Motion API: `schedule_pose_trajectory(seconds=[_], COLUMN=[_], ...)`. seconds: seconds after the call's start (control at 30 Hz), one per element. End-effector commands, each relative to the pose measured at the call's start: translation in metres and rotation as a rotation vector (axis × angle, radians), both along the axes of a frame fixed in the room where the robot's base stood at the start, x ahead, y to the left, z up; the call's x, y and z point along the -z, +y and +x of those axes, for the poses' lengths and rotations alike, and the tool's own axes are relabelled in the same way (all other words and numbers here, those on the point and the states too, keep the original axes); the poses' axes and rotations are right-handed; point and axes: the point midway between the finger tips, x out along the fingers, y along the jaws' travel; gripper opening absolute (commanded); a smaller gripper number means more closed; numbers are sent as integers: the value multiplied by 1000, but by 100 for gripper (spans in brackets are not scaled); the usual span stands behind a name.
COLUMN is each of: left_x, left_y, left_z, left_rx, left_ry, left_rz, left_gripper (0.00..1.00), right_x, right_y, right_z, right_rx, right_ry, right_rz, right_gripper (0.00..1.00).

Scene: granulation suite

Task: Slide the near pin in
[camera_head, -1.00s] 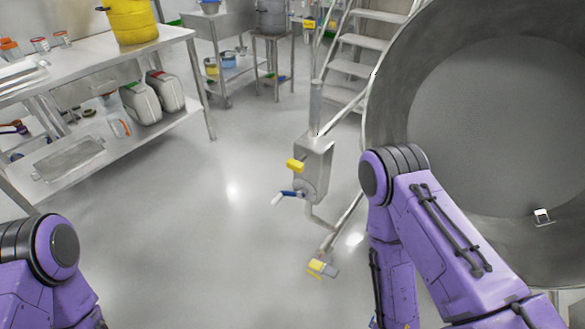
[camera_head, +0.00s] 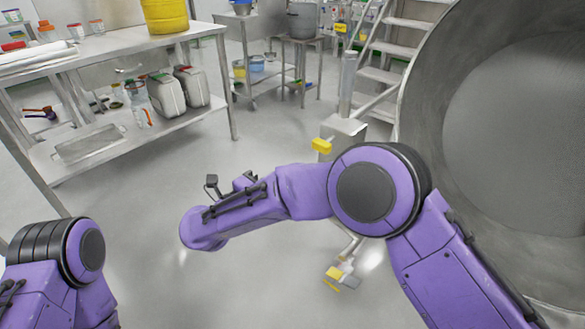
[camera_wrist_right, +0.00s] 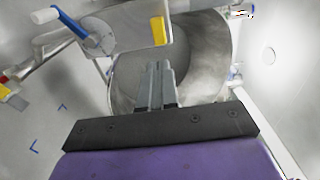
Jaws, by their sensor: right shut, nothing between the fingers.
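In the head view a yellow-ended pin (camera_head: 334,279) is low on the slanting steel tube, below my right arm. A second yellow piece (camera_head: 321,146) is on the grey box (camera_head: 346,132) by the post. The right wrist view shows one yellow piece (camera_wrist_right: 158,30) beside a blue-and-white crank handle (camera_wrist_right: 65,22), and another yellow end (camera_wrist_right: 10,97) at the left edge. My right gripper (camera_wrist_right: 156,68) is shut and empty, apart from these pieces. In the head view my right forearm crosses leftward and its fingers do not show. My left gripper is out of view.
A large steel vessel (camera_head: 440,90) fills the right side. Steps (camera_head: 390,75) stand behind the post. A steel bench (camera_head: 100,45) with a yellow drum (camera_head: 165,16) stands at the left. The floor (camera_head: 160,220) between is clear.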

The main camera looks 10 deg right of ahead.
Motion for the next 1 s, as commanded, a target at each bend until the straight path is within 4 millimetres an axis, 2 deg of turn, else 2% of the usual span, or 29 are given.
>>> schedule_pose_trajectory(seconds=[0.3,0.5,0.7,1.0], left_x=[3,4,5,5], left_y=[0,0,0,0], left_z=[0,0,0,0], left_rx=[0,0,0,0], left_ry=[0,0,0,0], left_rz=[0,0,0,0], left_gripper=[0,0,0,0], right_x=[2,2,2,1], right_y=[-56,-85,-98,-99], right_z=[42,65,76,78], right_rx=[2,0,-2,-3], right_ry=[2,3,2,1], right_rz=[0,-1,-3,-3], right_gripper=[0,0,0,0])
